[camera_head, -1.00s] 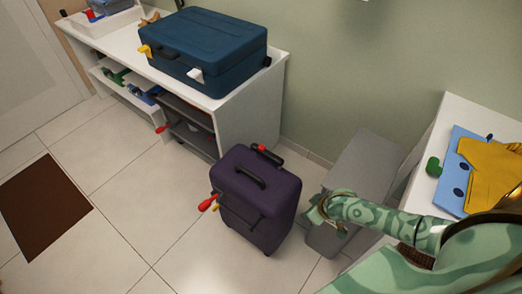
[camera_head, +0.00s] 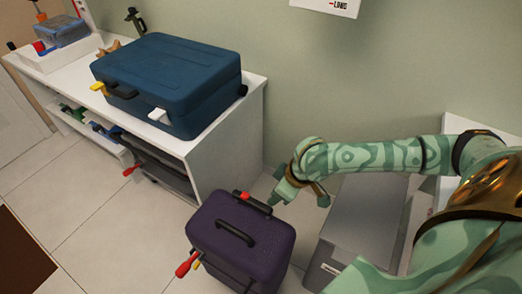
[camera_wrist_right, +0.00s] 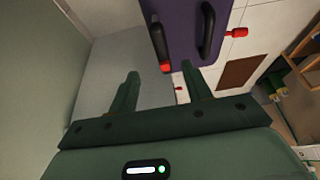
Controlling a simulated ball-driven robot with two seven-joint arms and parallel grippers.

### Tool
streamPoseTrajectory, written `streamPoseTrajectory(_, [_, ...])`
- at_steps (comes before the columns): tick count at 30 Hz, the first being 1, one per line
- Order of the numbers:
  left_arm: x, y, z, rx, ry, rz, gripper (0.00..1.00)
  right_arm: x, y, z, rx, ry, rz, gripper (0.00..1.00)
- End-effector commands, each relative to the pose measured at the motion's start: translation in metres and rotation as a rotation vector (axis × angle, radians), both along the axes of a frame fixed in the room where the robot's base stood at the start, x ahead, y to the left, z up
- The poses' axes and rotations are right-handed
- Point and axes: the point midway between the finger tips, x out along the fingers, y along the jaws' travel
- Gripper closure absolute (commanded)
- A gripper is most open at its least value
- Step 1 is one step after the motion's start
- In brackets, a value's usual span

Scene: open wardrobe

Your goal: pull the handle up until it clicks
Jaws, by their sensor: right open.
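The purple suitcase (camera_head: 258,225) stands upright on the floor, and its top shows in the right wrist view (camera_wrist_right: 182,22). A black pull handle with red ends (camera_head: 252,202) lies low along the top's back edge. In the right wrist view the pull handle (camera_wrist_right: 156,40) points toward my fingers, its red end between the fingertips in the picture. A black carry handle (camera_head: 236,234) is on the middle of the top. My right gripper (camera_head: 279,192) is open (camera_wrist_right: 160,77), just right of the pull handle. I see nothing between its fingers. My left gripper is out of view.
A grey box (camera_head: 360,215) stands right of the suitcase, under my right arm. A white shelf unit (camera_head: 228,135) with a blue case (camera_head: 175,85) on it is at the left. A red-tipped lever (camera_head: 186,265) sticks out from the suitcase's front. Tiled floor is free at left.

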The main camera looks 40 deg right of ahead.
Motion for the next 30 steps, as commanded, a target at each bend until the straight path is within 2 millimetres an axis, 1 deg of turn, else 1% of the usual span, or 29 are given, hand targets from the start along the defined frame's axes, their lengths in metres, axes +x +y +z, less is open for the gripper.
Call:
streamPoseTrajectory(1, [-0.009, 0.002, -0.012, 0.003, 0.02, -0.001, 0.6, 0.004, 0.002, -0.022, 0.001, 0.008, 0.0, 0.51])
streamPoseTrajectory(3, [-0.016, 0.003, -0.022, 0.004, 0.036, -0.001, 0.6, 0.011, 0.005, -0.04, 0.001, 0.008, -0.002, 0.51])
streamPoseTrajectory(9, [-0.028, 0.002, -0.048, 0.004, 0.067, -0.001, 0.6, 0.029, 0.012, -0.086, 0.001, 0.007, -0.001, 0.51])
streamPoseTrajectory(12, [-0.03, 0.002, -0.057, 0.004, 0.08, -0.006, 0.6, 0.036, 0.015, -0.103, 0.001, 0.006, -0.001, 0.51])
streamPoseTrajectory(13, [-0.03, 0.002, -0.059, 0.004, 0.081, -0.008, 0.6, 0.038, 0.016, -0.107, 0.001, 0.006, -0.001, 0.51])
streamPoseTrajectory(15, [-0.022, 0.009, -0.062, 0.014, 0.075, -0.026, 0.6, 0.041, 0.017, -0.114, 0.0, 0.003, -0.001, 0.51])
streamPoseTrajectory(18, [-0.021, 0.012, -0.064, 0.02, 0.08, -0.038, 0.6, 0.044, 0.018, -0.119, 0.0, 0.001, 0.0, 0.51])
streamPoseTrajectory(28, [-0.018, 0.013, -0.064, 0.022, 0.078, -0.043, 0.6, 0.046, 0.019, -0.119, 0.0, -0.002, 0.001, 0.51])
streamPoseTrajectory(29, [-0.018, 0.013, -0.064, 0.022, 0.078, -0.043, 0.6, 0.046, 0.018, -0.119, 0.0, -0.002, 0.001, 0.56])
streamPoseTrajectory(30, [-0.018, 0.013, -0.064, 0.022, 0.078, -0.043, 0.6, 0.046, 0.018, -0.119, 0.0, -0.002, 0.001, 0.68])
